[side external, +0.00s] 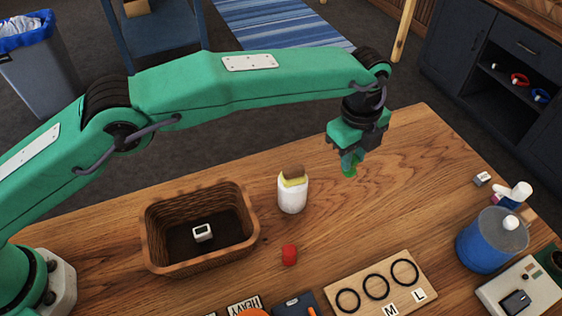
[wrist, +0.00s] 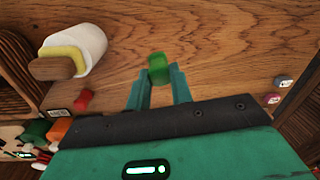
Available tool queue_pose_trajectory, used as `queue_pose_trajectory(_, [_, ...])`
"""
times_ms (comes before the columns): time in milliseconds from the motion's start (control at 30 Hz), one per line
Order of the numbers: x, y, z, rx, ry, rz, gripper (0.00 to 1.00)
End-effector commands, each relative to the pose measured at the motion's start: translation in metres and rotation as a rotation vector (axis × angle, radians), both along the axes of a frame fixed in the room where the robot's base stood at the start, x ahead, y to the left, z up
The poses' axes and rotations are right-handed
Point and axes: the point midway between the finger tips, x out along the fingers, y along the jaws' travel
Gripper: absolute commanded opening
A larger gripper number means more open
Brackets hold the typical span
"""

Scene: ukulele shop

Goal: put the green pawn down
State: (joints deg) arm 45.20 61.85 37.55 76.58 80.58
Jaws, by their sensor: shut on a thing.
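The green pawn (side external: 349,170) is held at the tips of my gripper (side external: 347,157), above the wooden table in the side view. In the wrist view the green pawn (wrist: 158,68) sits between the two teal fingers of my gripper (wrist: 158,84). My gripper is shut on it. The pawn's lower end shows below the fingers, and its upper part is hidden by them. I cannot tell its exact height over the table.
A white jar (side external: 292,192) with a brown-topped lid stands left of the pawn. A red piece (side external: 289,255) lies in front of it. A wicker basket (side external: 151,236) holds a small white item. A blue canister (side external: 482,245) stands at right. Table (side external: 400,175) below the gripper is clear.

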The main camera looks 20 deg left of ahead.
Motion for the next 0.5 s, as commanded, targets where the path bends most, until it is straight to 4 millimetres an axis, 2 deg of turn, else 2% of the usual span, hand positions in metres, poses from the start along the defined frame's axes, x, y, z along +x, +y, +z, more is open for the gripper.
queue_pose_trajectory(233, [0.024, 0.008, -0.016, 0.001, -0.002, 0.002, 0.00])
queue_pose_trajectory(500, [0.038, 0.011, -0.023, 0.002, -0.003, 0.001, 0.00])
